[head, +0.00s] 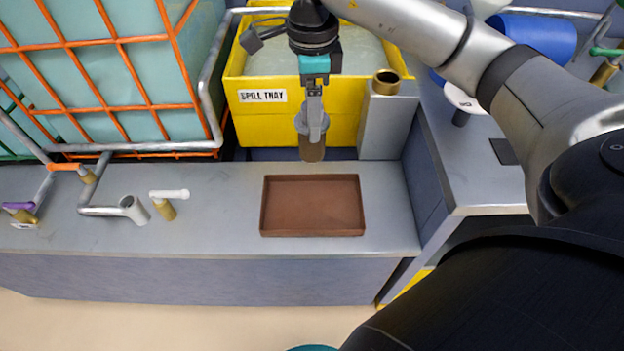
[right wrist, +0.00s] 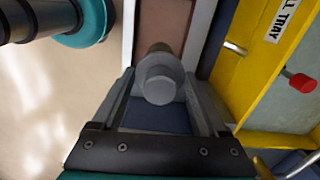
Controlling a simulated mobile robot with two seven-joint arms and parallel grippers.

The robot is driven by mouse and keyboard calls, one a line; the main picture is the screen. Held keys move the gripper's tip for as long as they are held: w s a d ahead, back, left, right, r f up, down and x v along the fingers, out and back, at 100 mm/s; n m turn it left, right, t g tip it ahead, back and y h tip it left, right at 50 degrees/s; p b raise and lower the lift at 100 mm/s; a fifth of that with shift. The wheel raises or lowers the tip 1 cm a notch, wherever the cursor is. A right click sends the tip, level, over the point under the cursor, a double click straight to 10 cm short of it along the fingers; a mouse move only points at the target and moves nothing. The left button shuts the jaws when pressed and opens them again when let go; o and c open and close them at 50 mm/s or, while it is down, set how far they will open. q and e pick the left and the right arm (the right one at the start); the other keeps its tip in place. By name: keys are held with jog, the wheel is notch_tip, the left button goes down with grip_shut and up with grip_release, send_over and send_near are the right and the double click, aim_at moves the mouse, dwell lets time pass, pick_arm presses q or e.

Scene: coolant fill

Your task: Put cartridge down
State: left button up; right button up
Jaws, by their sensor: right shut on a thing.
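My right gripper (head: 313,112) points down and is shut on the cartridge (head: 312,150), a grey body with a brownish lower end. The cartridge hangs upright in front of the yellow spill tray, above and behind the empty brown tray (head: 312,207) as the head view shows it. In the right wrist view the cartridge (right wrist: 160,82) sits between the two fingers of my right gripper (right wrist: 164,95). Part of the brown tray (right wrist: 162,18) shows beyond it. My left gripper is not in view.
The yellow spill tray (head: 345,132) stands behind. A grey block (head: 388,130) with a brass neck is at its right. A caged tank (head: 100,70) fills the back left. Pipes and valves, one with a white handle (head: 170,194), stand left of the brown tray. The bench (head: 225,225) is clear around it.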

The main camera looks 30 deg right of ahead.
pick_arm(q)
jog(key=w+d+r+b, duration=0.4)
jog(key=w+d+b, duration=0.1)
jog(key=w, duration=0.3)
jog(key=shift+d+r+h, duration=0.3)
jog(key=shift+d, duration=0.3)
pick_arm(e)
notch_tip(320, 180, down, 19)
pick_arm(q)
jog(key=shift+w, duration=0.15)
pick_arm(e)
jog(key=o, duration=0.9)
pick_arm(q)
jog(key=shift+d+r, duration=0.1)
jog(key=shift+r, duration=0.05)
pick_arm(e)
jog(key=shift+o, duration=0.2)
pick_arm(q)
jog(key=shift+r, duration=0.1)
pick_arm(e)
jog(key=shift+r, duration=0.1)
